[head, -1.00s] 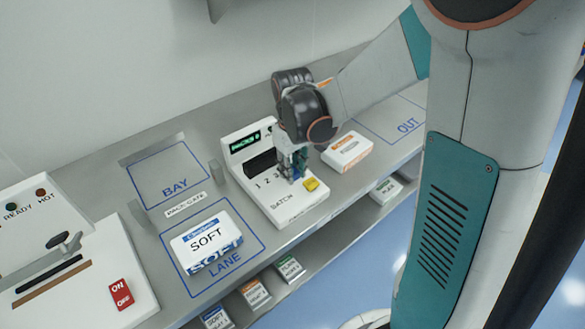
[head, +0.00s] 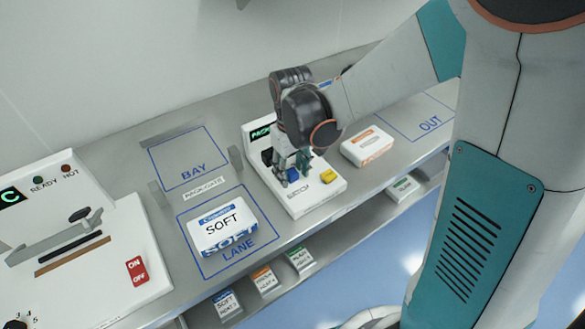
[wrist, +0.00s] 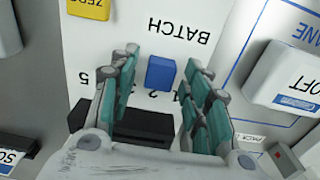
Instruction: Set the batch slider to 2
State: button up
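The batch console (head: 318,198) is a white unit with a green display, several scale numbers and a BATCH label. Its blue slider knob (wrist: 161,74) shows in the wrist view near the low-number end of the scale, close to the 2; its exact setting is unclear. The knob (head: 293,174) also shows in the head view. My gripper (head: 290,168) is over the console. In the wrist view my gripper (wrist: 162,85) has its fingers spread on either side of the knob, with gaps to it. Most scale numbers are hidden by the fingers in the head view.
A yellow button (head: 328,176) sits beside the slider. An orange-and-white pack (head: 367,146) lies right of the console. A SOFT pack (head: 222,226) lies in the LANE area on the left. A white machine (head: 75,255) with an ON/OFF switch stands further left.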

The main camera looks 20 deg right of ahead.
aim_at(292, 173)
notch_tip(292, 173, up, 12)
dwell(0.8)
jog(key=shift+s, duration=0.2)
jog(key=s+d+r+m+t, duration=0.1)
jog(key=s+d+t, duration=0.1)
jog(key=s, duration=0.4)
jog(key=s+d+r+m+t, duration=0.2)
jog(key=s+d+t, duration=0.1)
jog(key=s+t, duration=0.2)
jog(key=shift+s+d+m, duration=0.3)
jog(key=shift+s, duration=0.55)
